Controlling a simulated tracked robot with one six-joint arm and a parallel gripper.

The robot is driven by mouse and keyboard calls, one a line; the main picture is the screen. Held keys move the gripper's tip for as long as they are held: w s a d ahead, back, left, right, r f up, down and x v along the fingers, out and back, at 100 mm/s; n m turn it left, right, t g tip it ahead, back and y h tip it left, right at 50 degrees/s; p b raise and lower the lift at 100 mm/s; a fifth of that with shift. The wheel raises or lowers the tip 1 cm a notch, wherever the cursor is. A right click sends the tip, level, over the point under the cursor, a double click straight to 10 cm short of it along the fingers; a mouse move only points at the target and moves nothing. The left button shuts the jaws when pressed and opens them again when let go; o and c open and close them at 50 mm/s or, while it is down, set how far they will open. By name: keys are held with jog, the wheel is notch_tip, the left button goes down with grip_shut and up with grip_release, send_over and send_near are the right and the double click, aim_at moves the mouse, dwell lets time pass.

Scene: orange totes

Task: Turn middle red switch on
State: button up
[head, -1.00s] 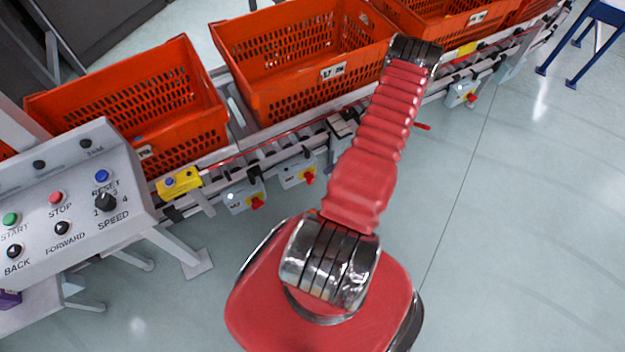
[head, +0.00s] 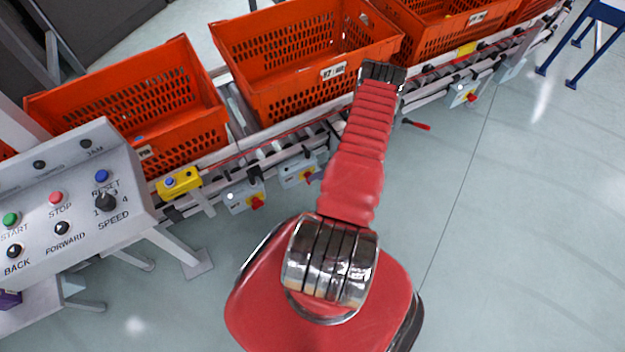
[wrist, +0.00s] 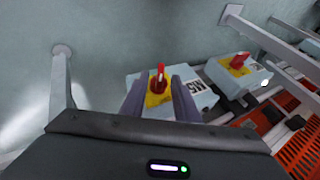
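In the wrist view a red switch (wrist: 160,79) stands on a yellow plate on a light grey box (wrist: 201,92). My gripper (wrist: 158,84) is open, one finger on each side of this switch, with gaps visible; I cannot tell how far the fingertips are from it in depth. A second red switch (wrist: 239,61) on a similar box is to the right. In the head view red switches show on boxes along the conveyor: a left one (head: 257,202), another (head: 310,176) and a farther one (head: 471,97). My gripper is hidden behind my arm there.
Orange totes (head: 262,106) stand on the conveyor behind the boxes. A control panel (head: 75,205) with buttons is at left, and a yellow button box (head: 180,183) sits on the conveyor edge. A metal post (wrist: 61,85) is left of my gripper.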

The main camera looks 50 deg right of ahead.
jog(key=shift+x, duration=1.8)
jog(key=shift+w, duration=0.1)
grip_shut()
jog(key=shift+d, duration=0.1)
